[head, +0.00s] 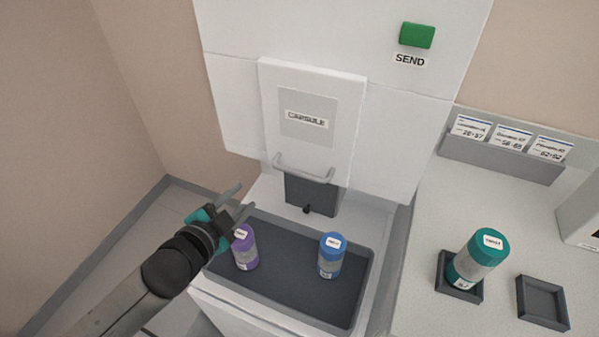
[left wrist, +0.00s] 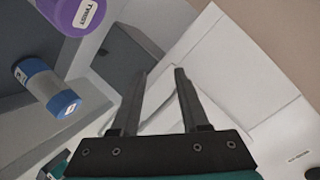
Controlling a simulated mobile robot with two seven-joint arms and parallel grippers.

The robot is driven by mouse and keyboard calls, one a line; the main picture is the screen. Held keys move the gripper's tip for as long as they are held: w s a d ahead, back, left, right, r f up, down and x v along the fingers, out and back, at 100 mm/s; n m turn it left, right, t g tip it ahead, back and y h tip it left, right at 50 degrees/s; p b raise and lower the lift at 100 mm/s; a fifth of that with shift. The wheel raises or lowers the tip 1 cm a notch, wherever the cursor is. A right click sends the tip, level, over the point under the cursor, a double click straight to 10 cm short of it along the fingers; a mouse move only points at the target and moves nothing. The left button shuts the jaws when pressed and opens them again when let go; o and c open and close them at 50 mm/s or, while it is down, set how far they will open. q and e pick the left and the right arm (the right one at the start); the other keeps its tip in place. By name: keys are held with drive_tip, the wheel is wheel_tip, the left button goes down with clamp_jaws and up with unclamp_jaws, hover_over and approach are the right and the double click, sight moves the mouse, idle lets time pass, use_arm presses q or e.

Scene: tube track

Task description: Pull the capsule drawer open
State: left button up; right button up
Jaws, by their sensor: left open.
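The white panel labelled CAPSULE (head: 312,83) is on the white cabinet, with a light grey bar handle (head: 303,172) across its bottom edge. Below the handle is a dark grey box (head: 312,192) with a small black knob (head: 307,209). The dark box also shows in the left wrist view (left wrist: 128,55). My left gripper (head: 245,198) is open and empty, left of the handle and a little lower in the head view, apart from it. Its two fingers (left wrist: 160,75) point toward white surfaces in the left wrist view. My right gripper is not in view.
A dark grey tray (head: 290,280) below holds a purple-capped canister (head: 246,252) close to my left gripper and a blue-capped one (head: 330,262). A teal canister (head: 480,258) stands in a square holder on the right counter, beside an empty holder (head: 542,302). A green SEND button (head: 417,35) is above.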

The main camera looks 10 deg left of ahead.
sight(300, 172)
use_arm(q)
wheel_tip(300, 172, up, 5)
drive_tip(key=s+a+m+g+h, duration=0.15)
drive_tip(key=m+g+h, duration=0.35)
drive_tip(key=m+h, duration=0.9)
drive_tip(key=w+d+m, duration=0.1)
drive_tip(key=w+d, duration=0.1)
drive_tip(key=d, duration=0.2)
drive_tip(key=w+d+f+m+y, duration=0.1)
drive_tip(key=w+d, duration=0.2)
drive_tip(key=d, duration=0.1)
drive_tip(key=w+d+y, duration=0.1)
drive_tip(key=w+d, duration=0.2)
drive_tip(key=d, duration=0.1)
drive_tip(key=shift+w+d+f+m+p, duration=0.15)
drive_tip(key=shift+d+f+m+p, duration=0.15)
drive_tip(key=shift+m+p, duration=0.1)
drive_tip(key=shift+a, duration=0.1)
drive_tip(key=shift+c, duration=0.3)
clamp_jaws()
